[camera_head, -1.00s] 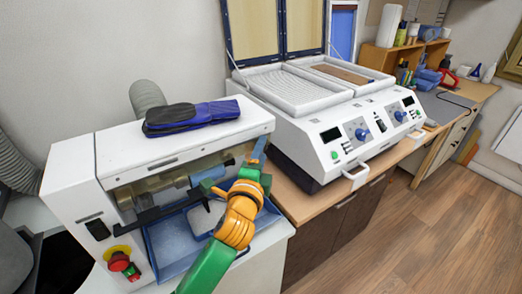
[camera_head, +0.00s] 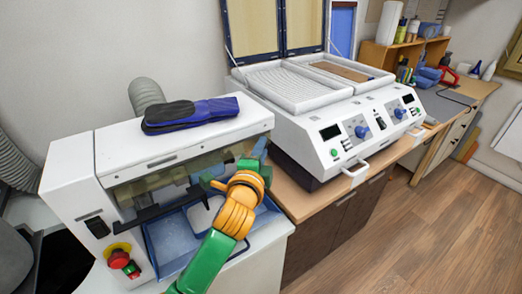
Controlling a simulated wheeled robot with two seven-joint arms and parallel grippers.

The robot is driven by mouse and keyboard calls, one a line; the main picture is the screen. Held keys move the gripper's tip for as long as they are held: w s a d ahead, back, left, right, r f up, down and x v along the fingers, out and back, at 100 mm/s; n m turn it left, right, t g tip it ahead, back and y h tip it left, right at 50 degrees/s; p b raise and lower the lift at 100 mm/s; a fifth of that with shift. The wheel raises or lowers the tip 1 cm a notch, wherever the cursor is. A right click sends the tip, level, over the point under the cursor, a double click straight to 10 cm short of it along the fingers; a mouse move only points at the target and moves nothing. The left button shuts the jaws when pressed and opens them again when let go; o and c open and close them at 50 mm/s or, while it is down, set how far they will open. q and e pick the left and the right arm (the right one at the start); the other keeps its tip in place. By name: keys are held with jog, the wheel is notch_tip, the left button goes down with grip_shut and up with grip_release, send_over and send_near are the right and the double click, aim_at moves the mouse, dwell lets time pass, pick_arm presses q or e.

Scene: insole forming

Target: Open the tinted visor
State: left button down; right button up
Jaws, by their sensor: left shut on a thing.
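The tinted visor (camera_head: 160,184) is a yellowish see-through panel across the front opening of the white grinding machine (camera_head: 75,175) on the left. My left arm comes up from the bottom with a green forearm and orange wrist. My left gripper (camera_head: 213,183) is at the right part of the visor and shut on it. The orange wrist hides much of the jaws, so the exact grip point is unclear. My right gripper is not in view.
A blue-lined tray (camera_head: 172,245) lies below the opening. A red emergency button (camera_head: 119,259) is at the lower left. A white two-bed press (camera_head: 350,135) stands at right.

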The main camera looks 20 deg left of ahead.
pick_arm(q)
jog(key=shift+w+a+r+n+g+h, duration=0.1)
jog(key=shift+r+n+g+h, duration=0.8)
jog(key=shift+n+g+h, duration=0.55)
jog(key=shift+w+a+r+n+g+h, duration=0.1)
jog(key=shift+r+n+g+h, duration=0.95)
jog(key=shift+g, duration=0.7)
jog(key=shift+a+r+n+g+h, duration=0.1)
jog(key=shift+r+n+g+h, duration=0.6)
jog(key=shift+n+g+h, duration=0.6)
jog(key=shift+g, duration=0.4)
jog(key=c, duration=0.8)
grip_release()
jog(key=shift+c, duration=0.2)
jog(key=shift+o, duration=0.7)
jog(key=shift+s+d+r, duration=0.1)
jog(key=shift+d+r, duration=0.05)
